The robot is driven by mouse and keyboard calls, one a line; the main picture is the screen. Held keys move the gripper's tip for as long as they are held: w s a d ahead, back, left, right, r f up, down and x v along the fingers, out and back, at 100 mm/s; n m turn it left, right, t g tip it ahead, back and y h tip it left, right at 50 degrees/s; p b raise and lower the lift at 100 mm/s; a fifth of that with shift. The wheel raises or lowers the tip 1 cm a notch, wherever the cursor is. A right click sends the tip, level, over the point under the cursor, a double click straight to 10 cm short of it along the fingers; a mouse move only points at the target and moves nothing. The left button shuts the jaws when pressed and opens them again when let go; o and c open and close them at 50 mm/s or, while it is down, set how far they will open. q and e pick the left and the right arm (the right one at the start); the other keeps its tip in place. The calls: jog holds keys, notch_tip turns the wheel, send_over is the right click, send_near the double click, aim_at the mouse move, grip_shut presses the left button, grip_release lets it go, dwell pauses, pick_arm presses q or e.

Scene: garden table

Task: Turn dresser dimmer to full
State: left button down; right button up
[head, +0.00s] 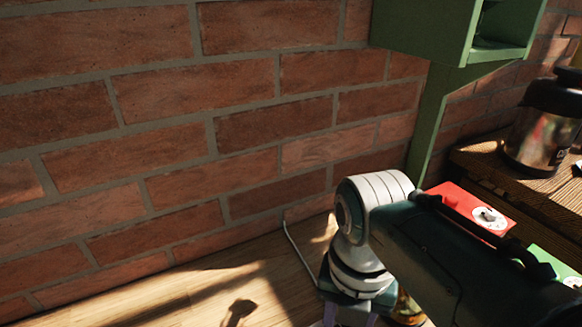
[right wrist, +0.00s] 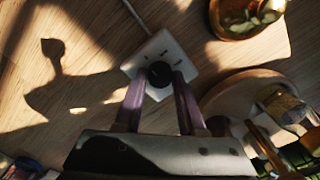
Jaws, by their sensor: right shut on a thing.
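The dimmer (right wrist: 152,52) is a white square plate with a round black knob (right wrist: 160,74) and small dark marks, lying on the wooden top. It shows in the right wrist view; in the head view my right arm hides it. My right gripper (right wrist: 159,77) has its purple fingers on either side of the knob, shut on it. In the head view only part of those fingers (head: 331,314) shows at the bottom edge, under my wrist. My left gripper is not in view.
A white cord (head: 297,253) runs from the dimmer toward the brick wall (head: 150,150). Red (head: 463,207) and green (head: 552,268) boxes and a dark metal pot (head: 541,138) stand at right.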

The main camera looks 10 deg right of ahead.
grip_shut()
